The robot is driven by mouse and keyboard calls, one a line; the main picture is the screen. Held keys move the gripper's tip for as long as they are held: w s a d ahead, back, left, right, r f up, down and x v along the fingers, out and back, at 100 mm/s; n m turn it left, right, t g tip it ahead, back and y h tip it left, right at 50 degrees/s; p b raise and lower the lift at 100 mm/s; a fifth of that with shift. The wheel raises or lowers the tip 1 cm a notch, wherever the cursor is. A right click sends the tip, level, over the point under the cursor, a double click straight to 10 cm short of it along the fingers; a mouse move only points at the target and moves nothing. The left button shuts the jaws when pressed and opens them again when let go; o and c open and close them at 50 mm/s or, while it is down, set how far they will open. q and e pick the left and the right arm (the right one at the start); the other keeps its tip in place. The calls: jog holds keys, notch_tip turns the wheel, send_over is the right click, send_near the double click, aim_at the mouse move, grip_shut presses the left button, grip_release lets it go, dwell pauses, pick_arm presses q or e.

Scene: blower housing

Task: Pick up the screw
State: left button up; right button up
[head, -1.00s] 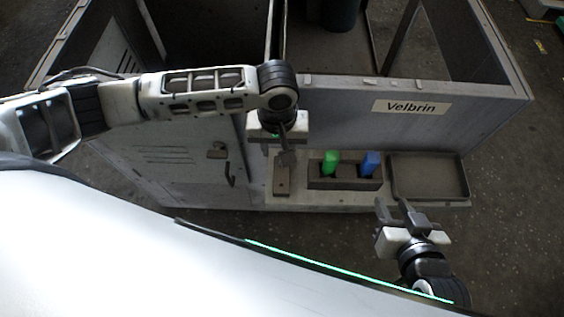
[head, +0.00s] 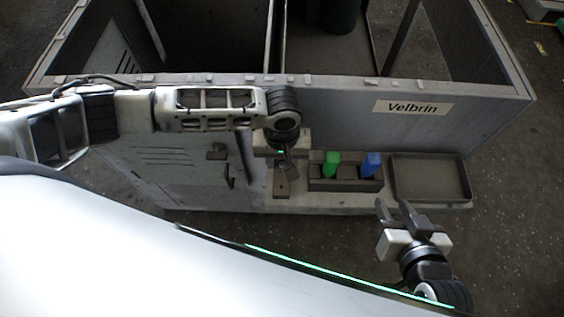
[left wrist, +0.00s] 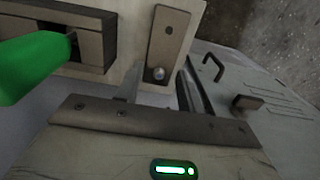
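The screw (left wrist: 158,74) shows in the left wrist view as a small shiny round head at the near end of a brown block (left wrist: 167,38). This block also shows in the head view (head: 282,189), on the ledge below my left gripper. My left gripper (head: 287,166) points down over the block. In the left wrist view its fingers (left wrist: 160,90) are apart, with the screw head seen in the gap between them and not gripped. The screw is too small to make out in the head view. My right gripper (head: 394,209) is open and empty in front of the ledge.
A dark holder (head: 345,185) with a green piece (head: 331,163) and a blue piece (head: 370,165) stands right of the block. An empty shallow tray (head: 430,180) lies farther right. The grey housing wall (head: 340,120) rises behind; a door handle (head: 229,174) is at left.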

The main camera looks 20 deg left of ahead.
pick_arm(q)
jog(key=shift+f, duration=0.2)
jog(key=shift+c, duration=0.4)
jog(key=c, duration=0.7)
jog(key=shift+c, duration=0.2)
